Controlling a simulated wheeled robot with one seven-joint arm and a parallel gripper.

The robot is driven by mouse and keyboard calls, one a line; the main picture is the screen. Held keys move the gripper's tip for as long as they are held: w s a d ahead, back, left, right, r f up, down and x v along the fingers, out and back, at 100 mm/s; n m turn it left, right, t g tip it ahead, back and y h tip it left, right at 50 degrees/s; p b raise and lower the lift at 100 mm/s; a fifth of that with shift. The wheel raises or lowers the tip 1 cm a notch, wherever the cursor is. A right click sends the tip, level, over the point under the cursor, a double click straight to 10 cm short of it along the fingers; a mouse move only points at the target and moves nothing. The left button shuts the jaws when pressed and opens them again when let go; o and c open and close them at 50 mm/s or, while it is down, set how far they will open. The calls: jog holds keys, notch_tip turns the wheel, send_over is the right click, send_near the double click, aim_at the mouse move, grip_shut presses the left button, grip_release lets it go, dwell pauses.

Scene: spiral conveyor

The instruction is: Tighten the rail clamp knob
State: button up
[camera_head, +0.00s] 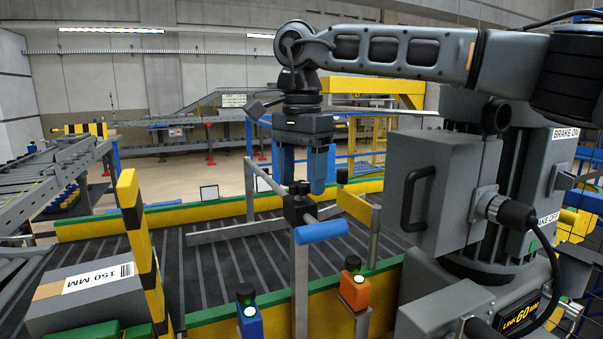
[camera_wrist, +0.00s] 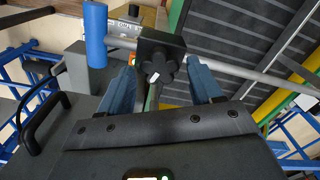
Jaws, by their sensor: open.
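The rail clamp is a black block (camera_head: 297,210) on an upright grey post, with a grey rod through it and a blue cylindrical end (camera_head: 322,232). Its black lobed knob (camera_head: 299,188) sits on top; in the wrist view the knob (camera_wrist: 160,68) has a white mark and lies between and beyond my blue fingers. My gripper (camera_head: 303,184) points down just above the clamp, open and empty, with its fingertips on either side of the knob at about its top. I cannot tell whether either finger touches it. The gripper also shows in the wrist view (camera_wrist: 163,72).
A dark slatted conveyor (camera_head: 215,270) with green-yellow edges runs below. A striped post (camera_head: 140,235) and a grey box (camera_head: 85,295) labelled 150 MM stand left. Blue (camera_head: 249,318) and orange (camera_head: 355,287) sensors stand in front. A grey cabinet (camera_head: 440,190) is close on the right.

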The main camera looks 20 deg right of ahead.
jog(key=shift+c, duration=0.2)
jog(key=c, duration=1)
jog(key=shift+m, duration=0.4)
jog(key=m, duration=0.3)
jog(key=shift+s+m, duration=0.1)
jog(key=shift+m, duration=0.2)
jog(key=m, duration=0.4)
jog(key=shift+m, duration=0.3)
jog(key=m, duration=0.4)
jog(key=shift+s, duration=0.15)
jog(key=shift+a+m+b, duration=0.1)
jog(key=shift+m+b, duration=0.3)
jog(key=shift+m, duration=1.8)
